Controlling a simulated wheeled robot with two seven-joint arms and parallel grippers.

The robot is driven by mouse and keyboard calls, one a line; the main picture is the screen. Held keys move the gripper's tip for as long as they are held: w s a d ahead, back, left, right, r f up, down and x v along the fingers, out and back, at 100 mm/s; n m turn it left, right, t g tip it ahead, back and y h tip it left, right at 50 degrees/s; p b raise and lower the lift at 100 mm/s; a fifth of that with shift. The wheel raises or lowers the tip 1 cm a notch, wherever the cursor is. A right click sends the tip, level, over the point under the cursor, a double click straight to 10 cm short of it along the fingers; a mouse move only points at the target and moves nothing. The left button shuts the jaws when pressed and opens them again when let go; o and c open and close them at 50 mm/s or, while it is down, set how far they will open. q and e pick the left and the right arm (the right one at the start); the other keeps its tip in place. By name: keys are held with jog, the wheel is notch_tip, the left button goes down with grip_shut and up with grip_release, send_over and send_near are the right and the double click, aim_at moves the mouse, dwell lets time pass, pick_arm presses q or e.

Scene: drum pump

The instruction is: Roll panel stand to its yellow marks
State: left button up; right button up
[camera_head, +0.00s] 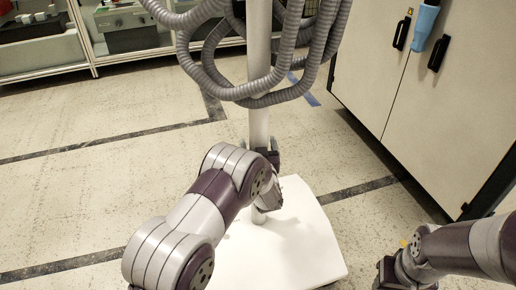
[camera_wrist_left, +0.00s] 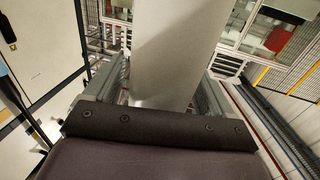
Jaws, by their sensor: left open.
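The panel stand shows as a white upright post (camera_head: 259,122) rising from a broad white base (camera_head: 290,250) on the floor; its top is out of the head view. My left gripper (camera_head: 264,150) is at the post, low above the base. In the left wrist view the post (camera_wrist_left: 175,50) stands between the two fingers, which are open on either side of it; I cannot tell whether either touches. My right gripper (camera_head: 396,272) is at the lower right, beside the base; its jaws are not clear. A small yellow patch (camera_head: 403,243) shows by the right wrist.
Thick grey hoses (camera_head: 245,90) hang in loops around the post. A cream cabinet (camera_head: 425,90) with black handles and a blue item (camera_head: 425,25) stands at the right. Shelves (camera_head: 120,30) line the back. Dark floor lines (camera_head: 110,140) and blue tape (camera_head: 304,90) mark the floor, which is clear at left.

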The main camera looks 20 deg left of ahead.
pick_arm(q)
jog(key=shift+w+a, duration=0.15)
jog(key=shift+w, duration=0.2)
pick_arm(e)
jog(key=shift+f, duration=0.1)
